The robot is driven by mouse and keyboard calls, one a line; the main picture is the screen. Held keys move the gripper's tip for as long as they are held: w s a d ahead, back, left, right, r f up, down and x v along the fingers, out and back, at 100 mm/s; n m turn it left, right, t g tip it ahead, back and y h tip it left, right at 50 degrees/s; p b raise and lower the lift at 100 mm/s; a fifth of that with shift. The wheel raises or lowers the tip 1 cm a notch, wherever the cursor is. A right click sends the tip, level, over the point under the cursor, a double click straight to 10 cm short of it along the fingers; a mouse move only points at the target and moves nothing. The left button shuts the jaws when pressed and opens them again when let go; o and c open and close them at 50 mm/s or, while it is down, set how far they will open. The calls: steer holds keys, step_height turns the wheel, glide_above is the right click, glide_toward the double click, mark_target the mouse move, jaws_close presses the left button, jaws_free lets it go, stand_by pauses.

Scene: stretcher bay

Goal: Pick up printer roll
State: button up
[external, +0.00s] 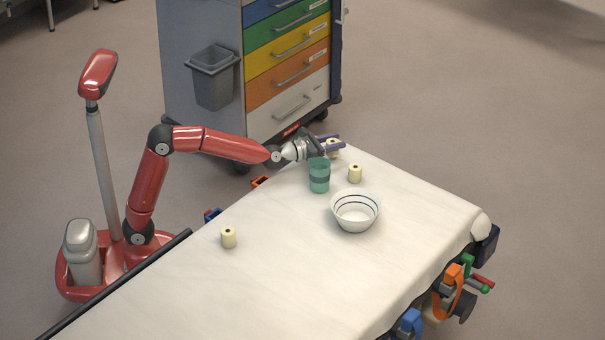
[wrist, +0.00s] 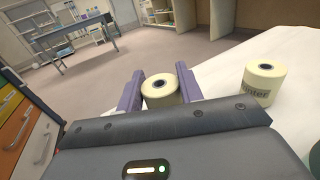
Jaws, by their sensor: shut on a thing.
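My gripper (external: 329,142) is at the far end of the stretcher, shut on a cream printer roll (wrist: 160,91). In the wrist view the roll sits between the two purple fingers, its dark core hole showing; it looks slightly tilted. In the external view this held roll (external: 333,153) is partly hidden by the gripper. I cannot tell whether it touches the sheet. A second roll (external: 354,173) stands upright to the right of the gripper; it also shows in the wrist view (wrist: 263,84) with printed lettering. A third roll (external: 228,237) stands at the near left of the stretcher.
A green cup (external: 319,176) stands just in front of my gripper. A white bowl (external: 355,212) with dark rings is nearer. A trolley with coloured drawers (external: 288,50) stands behind the stretcher (external: 280,290). The sheet's near part is mostly clear.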

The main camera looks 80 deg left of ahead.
mark_target(333, 141)
step_height(333, 141, up, 18)
steer(key=p, duration=0.8)
steer(key=shift+r, duration=0.15)
steer(key=s+d+r+m+h, duration=0.2)
steer(key=s+d+r+h, duration=0.15)
steer(key=s, duration=0.45)
steer(key=s+d+r+m+h, duration=0.2)
steer(key=s+d+r+h, duration=0.15)
steer(key=s, duration=0.45)
steer(key=s+d+f+m+g+h+b, duration=0.15)
steer(key=d+m+g+h, duration=0.3)
steer(key=d, duration=0.65)
steer(key=d+f+m+g+h+b, duration=0.1)
steer(key=d+f+m+g+h, duration=0.4)
steer(key=d, duration=0.7)
steer(key=s+d+m+g+h+b, duration=0.15)
steer(key=d+m+h, duration=0.35)
steer(key=d, duration=0.6)
steer(key=shift+n+h, duration=0.35)
steer(key=shift+n, duration=0.1)
steer(key=shift+w+d+f+b, duration=0.1)
steer(key=shift+f+b, duration=1.1)
steer(key=shift+f, duration=3.85)
steer(key=shift+w+d+f+b, duration=0.1)
steer(key=shift+f+b, duration=1.1)
steer(key=shift+f, duration=3.85)
steer(key=shift+f+b, duration=0.25)
steer(key=shift+b, duration=0.1)
